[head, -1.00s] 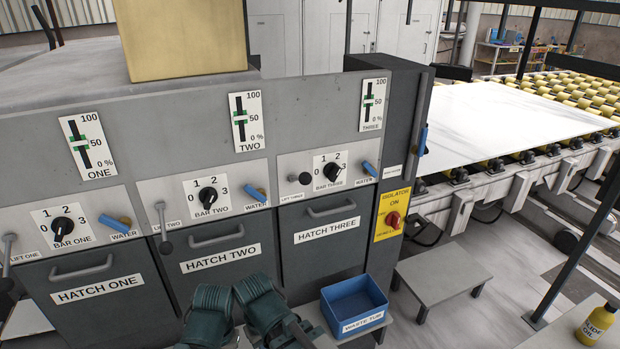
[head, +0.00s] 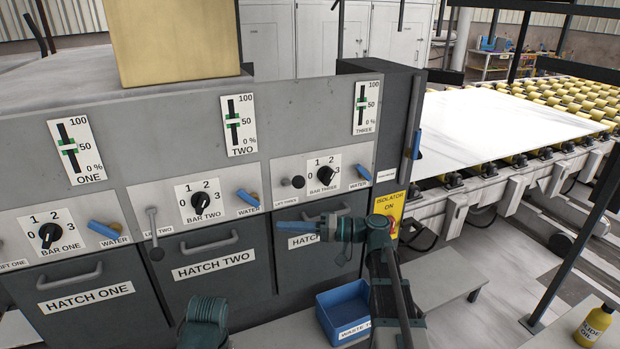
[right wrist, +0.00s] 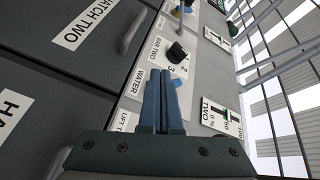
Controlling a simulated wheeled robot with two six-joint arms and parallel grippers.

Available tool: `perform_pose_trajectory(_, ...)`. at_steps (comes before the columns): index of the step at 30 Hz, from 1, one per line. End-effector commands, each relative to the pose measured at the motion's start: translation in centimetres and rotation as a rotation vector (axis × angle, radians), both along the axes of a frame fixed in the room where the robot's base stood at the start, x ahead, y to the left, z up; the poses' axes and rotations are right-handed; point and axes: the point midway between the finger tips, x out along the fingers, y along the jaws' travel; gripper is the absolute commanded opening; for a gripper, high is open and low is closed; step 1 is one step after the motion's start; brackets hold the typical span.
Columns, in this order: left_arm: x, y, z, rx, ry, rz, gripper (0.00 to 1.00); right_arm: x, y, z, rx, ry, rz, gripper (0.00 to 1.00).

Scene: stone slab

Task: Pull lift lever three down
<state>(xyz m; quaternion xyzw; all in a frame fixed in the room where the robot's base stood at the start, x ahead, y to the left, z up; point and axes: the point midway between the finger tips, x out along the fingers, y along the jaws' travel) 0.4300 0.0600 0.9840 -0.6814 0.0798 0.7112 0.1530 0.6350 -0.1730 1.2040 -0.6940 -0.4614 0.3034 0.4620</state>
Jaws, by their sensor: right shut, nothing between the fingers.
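Lift lever three (head: 297,182) is on the panel of unit three, left of the bar three dial (head: 324,174). Its dark knob faces me, with little of its stem showing. My right gripper (head: 280,227) is shut and empty, with its blue fingers pointing left in front of hatch three (head: 295,265), below the lever and apart from it in the picture. In the right wrist view the closed fingers (right wrist: 163,78) point toward the bar two dial (right wrist: 177,53); lever three cannot be made out there. My left gripper is out of view; only part of my left arm shows at the bottom.
Lift lever two (head: 153,235) hangs down left of the bar two dial. The hatch three handle is partly behind my right arm. A blue waste tub (head: 345,312) stands below, a low grey step (head: 450,282) to its right. The red isolator is partly covered by my arm.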

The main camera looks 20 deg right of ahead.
Motion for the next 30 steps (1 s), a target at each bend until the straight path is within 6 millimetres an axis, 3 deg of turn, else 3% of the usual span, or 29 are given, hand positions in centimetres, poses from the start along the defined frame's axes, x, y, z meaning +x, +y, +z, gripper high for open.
perform_pose_trajectory(1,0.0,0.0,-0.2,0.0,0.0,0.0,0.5,0.9,-2.8,1.5,0.061,-0.045,-0.043,0.0)
perform_pose_trajectory(6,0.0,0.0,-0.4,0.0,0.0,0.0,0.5,1.4,-9.9,6.0,0.233,-0.189,-0.152,0.0)
perform_pose_trajectory(12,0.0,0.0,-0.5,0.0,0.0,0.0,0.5,1.0,-14.8,8.8,0.339,-0.288,-0.224,0.0)
perform_pose_trajectory(18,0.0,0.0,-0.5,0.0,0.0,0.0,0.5,0.8,-15.8,9.4,0.362,-0.312,-0.241,0.0)
perform_pose_trajectory(30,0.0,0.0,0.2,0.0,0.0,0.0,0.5,1.3,-15.0,10.1,0.362,-0.309,-0.238,0.0)
